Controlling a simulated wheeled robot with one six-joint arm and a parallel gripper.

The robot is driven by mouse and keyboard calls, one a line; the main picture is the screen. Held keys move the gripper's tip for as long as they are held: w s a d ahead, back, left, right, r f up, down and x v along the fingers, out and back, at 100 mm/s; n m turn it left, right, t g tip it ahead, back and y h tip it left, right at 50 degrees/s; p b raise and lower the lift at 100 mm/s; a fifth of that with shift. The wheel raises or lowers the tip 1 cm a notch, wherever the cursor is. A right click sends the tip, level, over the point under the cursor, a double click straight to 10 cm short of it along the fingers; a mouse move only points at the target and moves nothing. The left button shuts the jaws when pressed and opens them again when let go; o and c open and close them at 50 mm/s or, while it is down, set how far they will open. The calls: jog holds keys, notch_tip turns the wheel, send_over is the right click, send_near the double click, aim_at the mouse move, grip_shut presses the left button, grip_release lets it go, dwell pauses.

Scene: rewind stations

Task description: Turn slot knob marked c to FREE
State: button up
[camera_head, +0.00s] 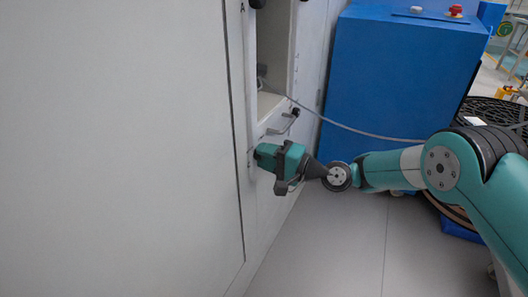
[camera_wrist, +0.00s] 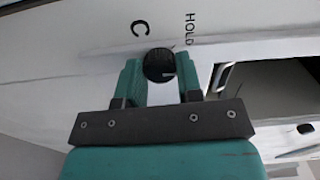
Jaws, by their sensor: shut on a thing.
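The slot knob marked C (camera_wrist: 158,63) is a round black knob on a white panel in the wrist view. My gripper (camera_wrist: 159,70) has its teal fingers on either side of it and is shut on it. No FREE label shows. In the head view my gripper (camera_head: 259,155) is against the white panel and hides the knob.
A handle (camera_head: 287,122) sticks out of the panel just above my gripper in the head view, below an open recess (camera_head: 272,50). A blue cabinet (camera_head: 390,75) with a red button stands behind. A grey cable crosses in front of it. The grey floor below is clear.

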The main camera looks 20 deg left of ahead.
jog(key=shift+m+p, duration=0.85)
jog(key=shift+m, duration=3.35)
jog(key=shift+f, duration=0.1)
jog(key=o, duration=0.9)
jog(key=shift+w+d, duration=0.1)
jog(key=shift+o, duration=0.2)
